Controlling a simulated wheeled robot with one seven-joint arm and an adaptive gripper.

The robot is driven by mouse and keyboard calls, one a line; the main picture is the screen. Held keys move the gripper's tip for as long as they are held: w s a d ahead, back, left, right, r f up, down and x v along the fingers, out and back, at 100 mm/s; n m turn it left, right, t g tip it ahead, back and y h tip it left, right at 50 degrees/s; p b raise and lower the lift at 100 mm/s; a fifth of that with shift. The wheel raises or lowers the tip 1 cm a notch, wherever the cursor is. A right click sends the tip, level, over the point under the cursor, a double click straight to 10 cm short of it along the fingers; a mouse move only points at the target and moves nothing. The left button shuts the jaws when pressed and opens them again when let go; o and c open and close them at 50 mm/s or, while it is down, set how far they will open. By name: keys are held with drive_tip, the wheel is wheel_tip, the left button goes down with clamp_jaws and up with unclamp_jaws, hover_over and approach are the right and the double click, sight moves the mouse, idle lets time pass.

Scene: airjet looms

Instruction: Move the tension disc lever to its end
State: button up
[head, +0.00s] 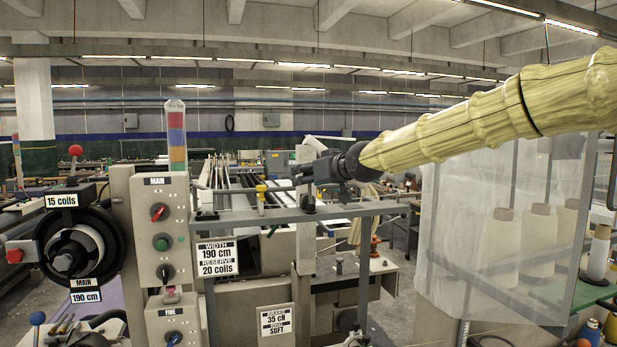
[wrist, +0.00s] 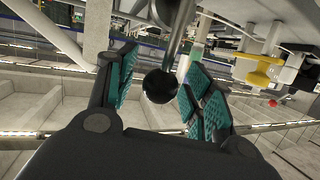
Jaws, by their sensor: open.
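A black ball knob (wrist: 160,87) on a grey metal rod shows in the wrist view, between the two teal-padded fingers. It looks like the tension disc lever; visible gaps separate the ball from both pads. My gripper (wrist: 163,72) is open around it. In the head view my gripper (head: 303,172) is above the grey rail, its fingers pointing left. The lever is not clear there, being small or hidden by the gripper. A dark round part (head: 309,204) sits on the rail just below the gripper.
A yellow fitting (head: 261,193) stands on the grey rail (head: 270,217) left of my gripper. A control post (head: 163,215) with knobs and a striped lamp stands further left. A translucent panel (head: 475,230) with yarn cones behind it is at right, under my arm.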

drive_tip(key=v, duration=1.1)
drive_tip(key=shift+s+d, duration=0.25)
drive_tip(key=shift+d, duration=0.1)
